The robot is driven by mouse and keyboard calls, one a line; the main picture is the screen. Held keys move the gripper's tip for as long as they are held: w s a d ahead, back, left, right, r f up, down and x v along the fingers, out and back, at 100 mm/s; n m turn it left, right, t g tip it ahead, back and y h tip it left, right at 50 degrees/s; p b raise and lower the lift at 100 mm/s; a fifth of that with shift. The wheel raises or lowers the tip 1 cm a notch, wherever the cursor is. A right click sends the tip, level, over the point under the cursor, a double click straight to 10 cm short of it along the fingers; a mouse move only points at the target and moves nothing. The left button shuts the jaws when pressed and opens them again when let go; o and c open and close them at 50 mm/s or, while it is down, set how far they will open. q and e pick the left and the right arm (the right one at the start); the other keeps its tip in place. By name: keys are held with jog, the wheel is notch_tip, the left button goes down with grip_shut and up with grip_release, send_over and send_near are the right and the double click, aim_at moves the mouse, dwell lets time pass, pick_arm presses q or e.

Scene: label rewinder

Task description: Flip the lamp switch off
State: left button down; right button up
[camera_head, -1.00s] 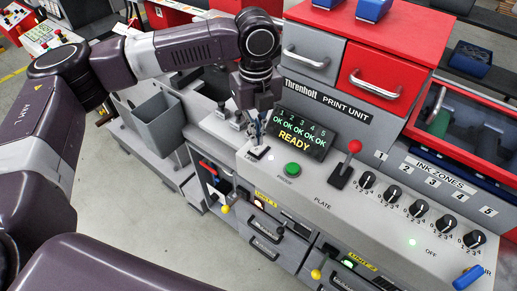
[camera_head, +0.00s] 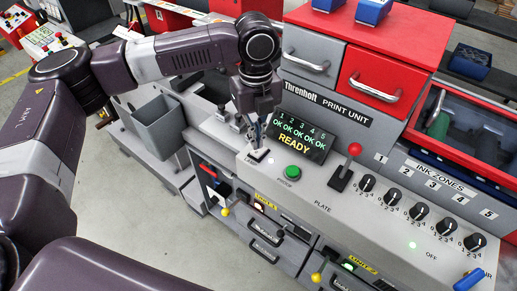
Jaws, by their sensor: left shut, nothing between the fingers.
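The lamp switch (camera_head: 257,156) is a small black-and-white piece at the left end of the grey sloped console, left of the green button. My left gripper (camera_head: 256,145) points down right over it. Its fingers are shut with nothing between them. The fingertips are at or just above the switch; I cannot tell whether they touch it. They partly cover the switch, so its position is unclear. My right gripper is not in view.
Right of the switch are the green button (camera_head: 293,172), the READY display (camera_head: 302,136), a red-knobbed lever (camera_head: 347,165) and several black ink knobs (camera_head: 393,197). A grey bin (camera_head: 158,124) stands to the left. Drawers (camera_head: 374,84) rise behind the console.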

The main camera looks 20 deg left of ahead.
aim_at(256, 152)
pick_arm(q)
jog(key=shift+s+f, duration=0.1)
jog(key=shift+f, duration=1.4)
dwell(0.9)
notch_tip(256, 152, up, 2)
jog(key=shift+r+p, duration=0.1)
jog(key=shift+p, duration=1.05)
notch_tip(256, 152, up, 3)
jog(key=p, duration=0.3)
jog(key=shift+r+p, duration=0.6)
jog(key=shift+r, duration=0.3)
